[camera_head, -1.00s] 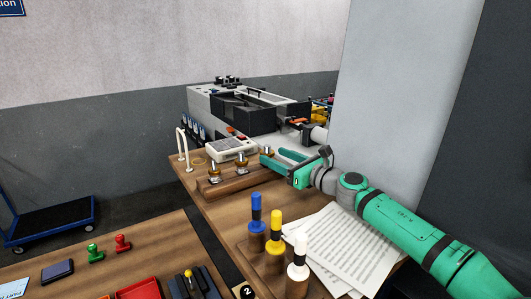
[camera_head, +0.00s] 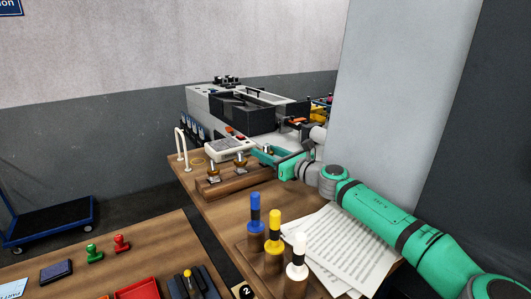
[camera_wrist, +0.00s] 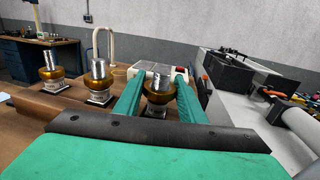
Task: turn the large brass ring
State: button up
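Three brass rings stand on metal posts in a row along a wooden block (camera_head: 225,183). In the wrist view they are a left ring (camera_wrist: 52,73), a middle ring (camera_wrist: 98,84) and a right ring (camera_wrist: 158,96). Which is the large one is hard to tell. My gripper (camera_wrist: 160,76) is open, with one green finger on each side of the right ring. Whether the fingers touch it is not clear. In the head view my gripper (camera_head: 265,153) is at the far end of the block and hides most of that ring.
A white keypad box (camera_head: 225,146) is behind the rings, with a grey machine (camera_head: 200,100) beyond. White hooped posts (camera_head: 183,145) stand left of them.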

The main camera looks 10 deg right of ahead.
jog(key=shift+h, duration=0.3)
jog(key=shift+m+t+h, duration=1.1)
jog(key=shift+m+h, duration=0.6)
jog(key=shift+h, duration=0.5)
jog(key=o, duration=1)
jog(key=shift+o, duration=0.2)
jog(key=shift+d, duration=0.1)
jog(key=v, duration=1)
jog(key=shift+s, duration=0.3)
